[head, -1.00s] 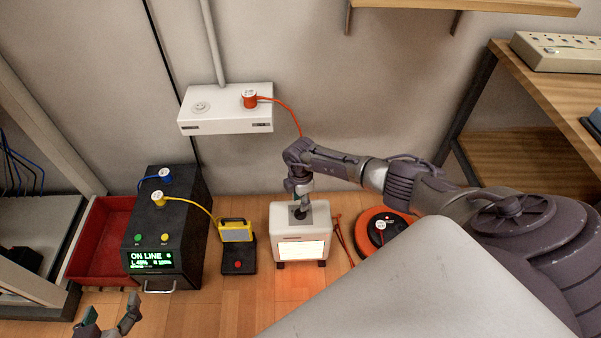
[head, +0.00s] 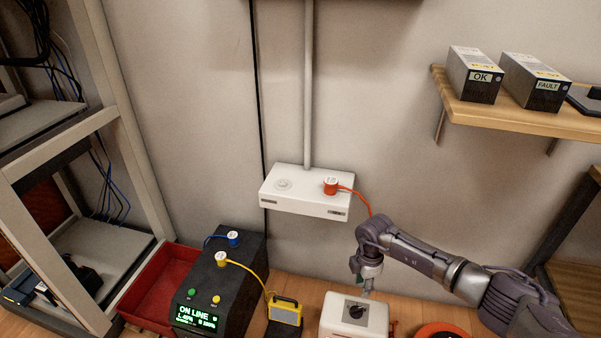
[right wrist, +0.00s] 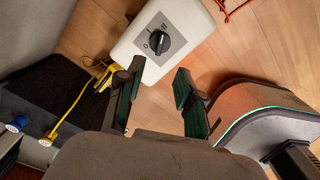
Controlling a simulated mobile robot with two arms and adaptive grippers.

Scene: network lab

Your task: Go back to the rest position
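My right gripper (head: 366,283) is above the white box with a dark rotary knob (head: 354,311) at the bottom of the head view. In the right wrist view the right gripper (right wrist: 156,88) has its two fingers wide apart with nothing between them. The knob (right wrist: 156,42) lies beyond the fingertips, apart from them. My left gripper is outside the head view.
A black unit (head: 237,272) showing ON LINE stands left of the white box, with a yellow device (head: 285,311) between them. A red tray (head: 165,288) lies by the rack (head: 75,150). A wall socket box (head: 305,192) and a shelf (head: 520,117) are above.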

